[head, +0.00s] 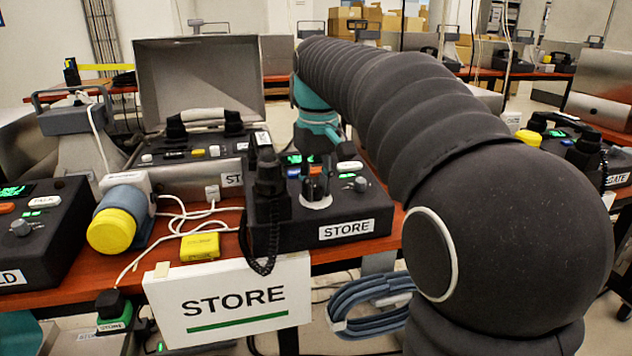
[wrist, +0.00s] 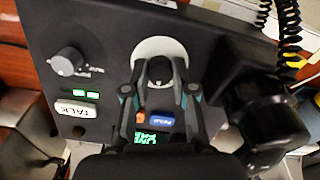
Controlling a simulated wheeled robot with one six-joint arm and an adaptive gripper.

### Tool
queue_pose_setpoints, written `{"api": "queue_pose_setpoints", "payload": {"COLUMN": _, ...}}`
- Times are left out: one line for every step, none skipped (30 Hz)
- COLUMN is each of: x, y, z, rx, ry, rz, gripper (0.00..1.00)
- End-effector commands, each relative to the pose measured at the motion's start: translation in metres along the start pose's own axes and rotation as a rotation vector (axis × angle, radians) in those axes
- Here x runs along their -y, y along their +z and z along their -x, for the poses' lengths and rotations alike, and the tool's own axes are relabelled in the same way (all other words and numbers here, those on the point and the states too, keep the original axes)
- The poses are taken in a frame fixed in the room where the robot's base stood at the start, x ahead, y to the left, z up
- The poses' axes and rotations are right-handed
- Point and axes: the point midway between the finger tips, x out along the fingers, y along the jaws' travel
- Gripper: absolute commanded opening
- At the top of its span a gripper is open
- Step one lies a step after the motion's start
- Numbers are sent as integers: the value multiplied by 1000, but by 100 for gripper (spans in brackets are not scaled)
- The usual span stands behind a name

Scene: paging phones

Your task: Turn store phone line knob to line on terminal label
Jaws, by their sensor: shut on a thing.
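The store phone (head: 275,228) is a black box on the red-brown table, with a STORE label on its front. My gripper (head: 317,176) is over its top panel. In the wrist view my gripper (wrist: 161,78) is shut on a dark knob (wrist: 160,68) at the centre of a white round dial (wrist: 148,48). The fingers hide most of this knob. The dial (head: 316,202) also shows in the head view. A green display (wrist: 148,139) is lit on the panel; its text is partly covered and hard to read. No line number is readable on any label.
A grey knob (wrist: 69,61) and white TALK button (wrist: 76,109) sit beside the dial. The black handset (wrist: 265,115) is close by on the other side. A STORE sign (head: 230,302) stands in front. A yellow-capped cylinder (head: 112,230) and white cables lie left.

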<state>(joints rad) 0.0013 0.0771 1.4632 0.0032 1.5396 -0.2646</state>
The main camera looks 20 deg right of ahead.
Motion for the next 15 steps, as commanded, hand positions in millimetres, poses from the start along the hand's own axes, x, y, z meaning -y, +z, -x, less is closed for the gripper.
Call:
{"api": "queue_pose_setpoints", "payload": {"x": 0, "y": 0, "z": 0, "rx": -1, "ry": 0, "rz": -2, "gripper": 0}}
{"api": "queue_pose_setpoints", "payload": {"x": 0, "y": 0, "z": 0, "rx": -1, "ry": 0, "rz": -2, "gripper": 0}}
{"api": "queue_pose_setpoints", "payload": {"x": 0, "y": 0, "z": 0, "rx": -2, "ry": 0, "rz": -2, "gripper": 0}}
{"api": "queue_pose_setpoints", "payload": {"x": 0, "y": 0, "z": 0, "rx": -2, "ry": 0, "rz": -2, "gripper": 0}}
{"api": "queue_pose_setpoints", "payload": {"x": 0, "y": 0, "z": 0, "rx": -2, "ry": 0, "rz": -2, "gripper": 0}}
{"api": "queue_pose_setpoints", "payload": {"x": 0, "y": 0, "z": 0, "rx": -2, "ry": 0, "rz": -2, "gripper": 0}}
{"api": "queue_pose_setpoints", "payload": {"x": 0, "y": 0, "z": 0, "rx": -2, "ry": 0, "rz": -2, "gripper": 0}}
{"api": "queue_pose_setpoints", "payload": {"x": 0, "y": 0, "z": 0, "rx": -2, "ry": 0, "rz": -1, "gripper": 0}}
{"api": "queue_pose_setpoints", "payload": {"x": 0, "y": 0, "z": 0, "rx": -2, "ry": 0, "rz": -1, "gripper": 0}}
{"api": "queue_pose_setpoints", "payload": {"x": 0, "y": 0, "z": 0, "rx": -2, "ry": 0, "rz": -1, "gripper": 28}}
{"api": "queue_pose_setpoints", "payload": {"x": 0, "y": -1, "z": 0, "rx": -2, "ry": 0, "rz": -1, "gripper": 35}}
{"api": "queue_pose_setpoints", "payload": {"x": 0, "y": 0, "z": 0, "rx": -2, "ry": 0, "rz": -1, "gripper": 45}}
{"api": "queue_pose_setpoints", "payload": {"x": 0, "y": 0, "z": 0, "rx": -2, "ry": 0, "rz": -1, "gripper": 51}}
{"api": "queue_pose_setpoints", "payload": {"x": 0, "y": 0, "z": 0, "rx": -2, "ry": 0, "rz": -1, "gripper": 51}}
{"api": "queue_pose_setpoints", "payload": {"x": 0, "y": 0, "z": 0, "rx": -1, "ry": 0, "rz": -1, "gripper": 51}}
